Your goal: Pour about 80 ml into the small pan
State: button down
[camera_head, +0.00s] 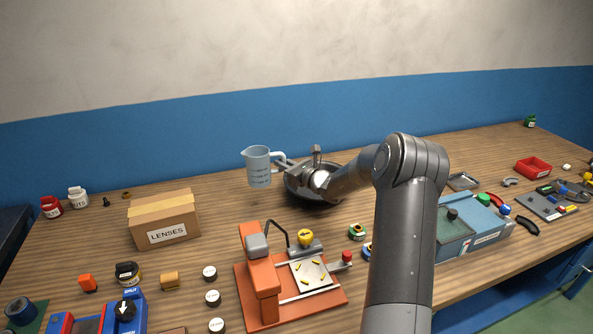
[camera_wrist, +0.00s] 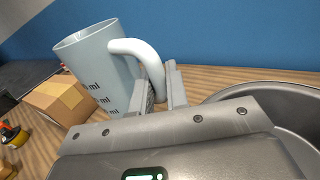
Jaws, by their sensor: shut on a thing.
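A pale blue measuring jug (camera_head: 259,167) with ml markings is held at the back middle of the table, a little left of the pan. My gripper (camera_head: 284,162) is shut on its white handle; in the wrist view the fingers (camera_wrist: 162,88) close around the lower handle of the jug (camera_wrist: 100,65). The jug looks upright or nearly so in the head view. The dark round pan (camera_head: 296,190) sits on the table behind and under my gripper, partly hidden by it. Its rim also shows in the wrist view (camera_wrist: 290,92). The jug's contents cannot be seen.
A LENSES box (camera_head: 165,220) stands left of the jug. An orange fixture (camera_head: 263,275) with a yellow knob stands in front of the pan. A teal case (camera_head: 475,225) is to the right. Small bottles (camera_head: 78,197) sit at the far left. The blue wall is close behind.

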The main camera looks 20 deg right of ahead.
jog(key=d+f+m+h, duration=0.1)
jog(key=d+m+h, duration=0.3)
jog(key=d, duration=1.2)
jog(key=s+d+f+m+t+h, duration=0.1)
jog(key=d+m+h, duration=0.3)
jog(key=d+h, duration=0.5)
jog(key=d, duration=0.8)
jog(key=shift+s+m+t, duration=0.25)
jog(key=shift+m+t, duration=0.05)
jog(key=shift+m, duration=0.1)
jog(key=shift+a+r+h, duration=0.1)
jog(key=shift+r+h, duration=0.05)
jog(key=shift+h, duration=0.15)
jog(key=s+a+r+n+t+y, duration=0.1)
jog(key=a+r+n+t+y, duration=0.2)
jog(key=n, duration=1.1)
jog(key=shift+s+a+r+n+t+y, duration=0.15)
jog(key=shift+a+r+n+t+y, duration=0.25)
jog(key=shift+a+t, duration=0.85)
jog(key=shift+a+f+n+y, duration=0.1)
jog(key=shift+a+n+y, duration=0.2)
jog(key=shift+n+y, duration=0.3)
jog(key=shift+a+n+y, duration=0.3)
jog(key=shift+n+y, duration=0.2)
jog(key=shift+n, duration=0.2)
